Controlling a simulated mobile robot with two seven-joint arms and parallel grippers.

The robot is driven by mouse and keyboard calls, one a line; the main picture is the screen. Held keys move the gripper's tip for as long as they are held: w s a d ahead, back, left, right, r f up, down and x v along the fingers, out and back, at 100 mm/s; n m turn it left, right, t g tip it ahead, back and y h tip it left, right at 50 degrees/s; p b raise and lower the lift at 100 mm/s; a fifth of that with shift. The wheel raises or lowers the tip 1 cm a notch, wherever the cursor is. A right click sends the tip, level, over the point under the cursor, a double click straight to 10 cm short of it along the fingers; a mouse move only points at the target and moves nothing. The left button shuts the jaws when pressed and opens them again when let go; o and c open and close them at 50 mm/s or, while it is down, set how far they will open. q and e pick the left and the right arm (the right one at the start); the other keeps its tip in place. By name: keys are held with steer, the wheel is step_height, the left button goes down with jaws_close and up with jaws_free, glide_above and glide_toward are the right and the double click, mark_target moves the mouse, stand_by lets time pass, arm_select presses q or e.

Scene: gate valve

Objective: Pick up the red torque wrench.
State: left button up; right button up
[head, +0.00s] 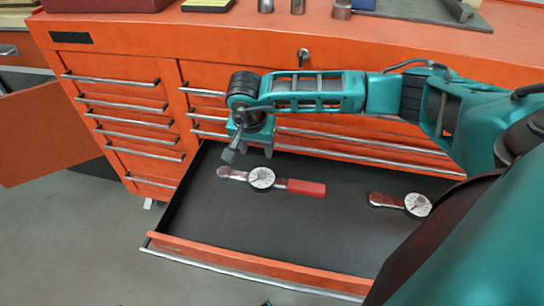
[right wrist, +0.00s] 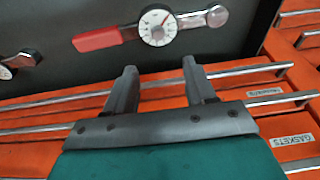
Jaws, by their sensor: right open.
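The red torque wrench (head: 262,178) lies flat in the open drawer, with a round white dial, a metal head to the left and a red handle to the right. It also shows in the right wrist view (right wrist: 155,27), handle at left. My right gripper (head: 231,152) is above the drawer's back left part, near the wrench's head end. In the right wrist view its two fingers (right wrist: 159,67) are apart with nothing between them, and the wrench lies beyond the fingertips. My left gripper is not in view.
A second dial wrench (head: 417,204) lies to the right in the drawer, its handle end hidden by my arm. The open drawer (head: 255,257) has a dark floor and an orange front. The orange cabinet (head: 130,75) with metal drawer handles rises behind; several items stand on top.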

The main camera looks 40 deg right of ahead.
steer(key=b, duration=0.2)
glide_above(262, 172)
steer(key=a, duration=0.1)
steer(key=f, duration=0.7)
steer(key=shift+s, duration=0.35)
steer(key=x, duration=0.3)
steer(key=b+x, duration=0.1)
steer(key=shift+s+a+f, duration=0.25)
steer(key=shift+s+a, duration=0.05)
steer(key=shift+w+d+f, duration=0.15)
steer(key=shift+f, duration=0.35)
steer(key=shift+c, duration=0.5)
jaws_close()
steer(key=shift+r, duration=0.15)
